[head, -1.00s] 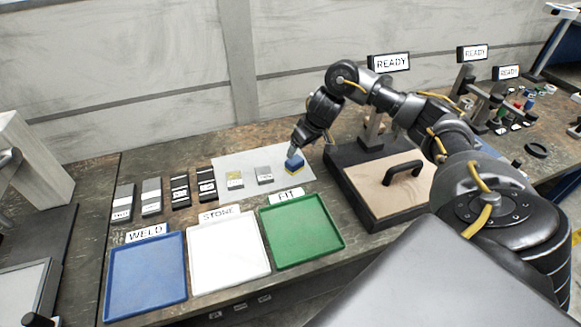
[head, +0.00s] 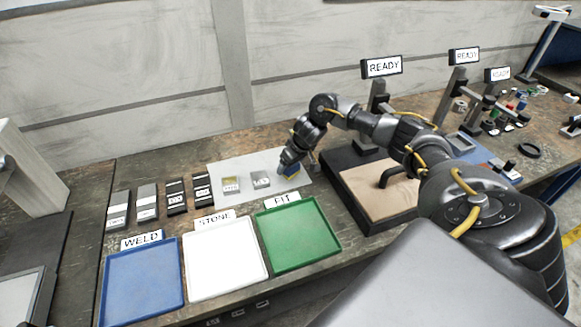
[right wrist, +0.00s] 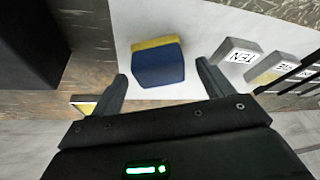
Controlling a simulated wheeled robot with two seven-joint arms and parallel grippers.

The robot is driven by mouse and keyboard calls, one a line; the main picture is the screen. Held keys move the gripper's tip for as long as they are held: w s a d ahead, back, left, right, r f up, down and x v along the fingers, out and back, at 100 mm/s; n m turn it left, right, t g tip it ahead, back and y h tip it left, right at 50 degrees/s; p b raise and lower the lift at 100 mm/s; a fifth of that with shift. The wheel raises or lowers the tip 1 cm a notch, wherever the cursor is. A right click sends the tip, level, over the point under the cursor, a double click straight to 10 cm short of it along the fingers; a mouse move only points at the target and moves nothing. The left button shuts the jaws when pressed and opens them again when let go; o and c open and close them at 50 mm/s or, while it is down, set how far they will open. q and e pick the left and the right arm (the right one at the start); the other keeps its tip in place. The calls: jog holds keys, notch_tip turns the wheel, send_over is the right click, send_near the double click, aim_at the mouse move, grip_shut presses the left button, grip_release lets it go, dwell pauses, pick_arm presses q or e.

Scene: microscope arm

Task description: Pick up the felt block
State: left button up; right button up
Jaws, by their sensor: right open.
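The felt block (head: 292,174) looks blue with a yellow layer and lies at the right end of the white mat (head: 235,195). In the right wrist view the block (right wrist: 158,66) sits ahead of and between my open fingers, with a gap on each side. My right gripper (right wrist: 161,80) is open and empty. In the head view my right gripper (head: 286,167) is low over the block and hides part of it. My left gripper is not in view.
Two small grey blocks (head: 261,179) (head: 231,184) share the mat. Several labelled blocks stand to its left. Blue (head: 143,284), white (head: 225,262) and green (head: 297,235) trays lie in front. A dark-framed box with a handle (head: 370,190) stands close on the right.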

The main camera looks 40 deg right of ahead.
jog(key=shift+x, duration=1.05)
jog(key=c, duration=1.1)
jog(key=shift+r, duration=0.1)
jog(key=shift+c, duration=0.2)
jog(key=shift+r, duration=0.1)
